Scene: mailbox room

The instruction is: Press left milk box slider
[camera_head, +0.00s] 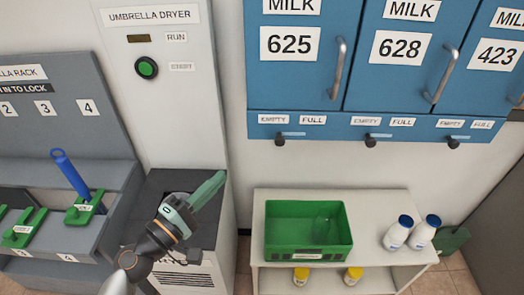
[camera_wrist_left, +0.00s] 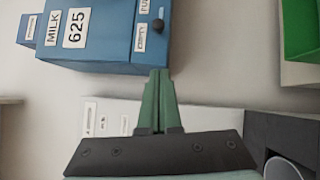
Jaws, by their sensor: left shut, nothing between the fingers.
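The left milk box (camera_head: 294,75) is blue, numbered 625, and hangs on the wall. Its slider is a black knob (camera_head: 280,140) on the lower strip, at the EMPTY end of a slot beside the FULL label. The knob also shows in the left wrist view (camera_wrist_left: 157,25), beyond the fingertips. My left gripper (camera_head: 221,176) is shut and empty, with green fingers, in front of the umbrella dryer. It is left of and below the knob, apart from it. In the left wrist view the closed fingers (camera_wrist_left: 160,74) point toward the milk box. My right gripper is not in view.
Milk boxes 628 (camera_head: 402,78) and 423 (camera_head: 493,88) have similar knobs. A white shelf (camera_head: 375,205) below holds a green crate (camera_head: 308,208) and white bottles with blue caps (camera_head: 398,234). The umbrella rack (camera_head: 65,100) stands left. Wall space between dryer and milk boxes is clear.

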